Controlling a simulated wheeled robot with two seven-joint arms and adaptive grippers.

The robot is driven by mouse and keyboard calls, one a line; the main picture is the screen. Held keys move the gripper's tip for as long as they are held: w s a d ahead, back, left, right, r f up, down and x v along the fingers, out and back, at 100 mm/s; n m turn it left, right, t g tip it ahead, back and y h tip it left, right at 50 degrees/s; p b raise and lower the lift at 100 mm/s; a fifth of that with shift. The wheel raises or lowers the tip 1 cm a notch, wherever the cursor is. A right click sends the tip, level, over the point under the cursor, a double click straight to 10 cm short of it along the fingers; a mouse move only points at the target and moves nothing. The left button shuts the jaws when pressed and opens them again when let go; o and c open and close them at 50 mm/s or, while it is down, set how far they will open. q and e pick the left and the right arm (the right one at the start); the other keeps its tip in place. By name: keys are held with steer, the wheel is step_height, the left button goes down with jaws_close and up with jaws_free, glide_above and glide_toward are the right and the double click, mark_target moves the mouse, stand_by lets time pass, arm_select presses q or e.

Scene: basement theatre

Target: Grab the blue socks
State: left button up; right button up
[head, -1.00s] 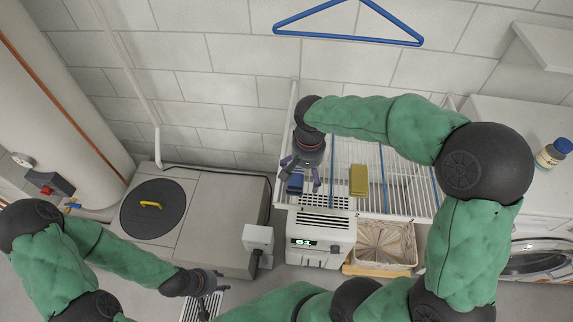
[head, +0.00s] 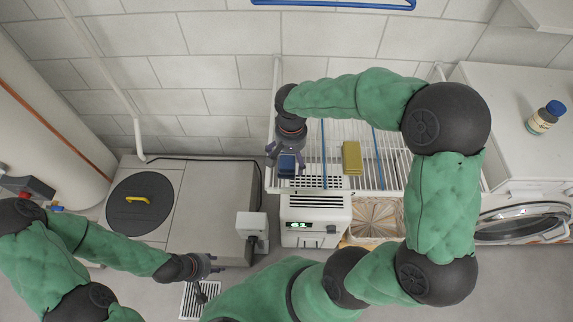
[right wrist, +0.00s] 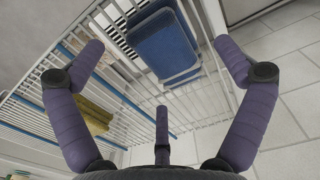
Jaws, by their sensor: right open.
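The blue socks (head: 287,164) look like a small folded blue bundle on the left front of the white wire rack (head: 391,181). In the right wrist view the blue socks (right wrist: 163,43) lie on the rack's wires, ahead of and between the spread fingers. My right gripper (head: 286,158) is open and empty over them, and I see no contact. It also shows in the right wrist view (right wrist: 160,62). My left gripper (head: 216,265) is low at the left, away from the rack; its finger opening is too small to make out.
A folded yellow cloth (head: 352,158) lies on the rack to the right of the socks. A white dehumidifier (head: 314,222) and a wicker basket (head: 376,220) stand below. A washing machine (head: 520,222) with a bottle (head: 545,117) on top is at the right.

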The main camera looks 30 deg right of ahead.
mark_target(291, 160)
step_height(291, 160, down, 4)
steer(key=shift+r+b, duration=0.25)
steer(key=shift+b, duration=0.35)
steer(key=c, duration=1.1)
steer(key=shift+r, duration=0.1)
steer(key=shift+c, duration=0.2)
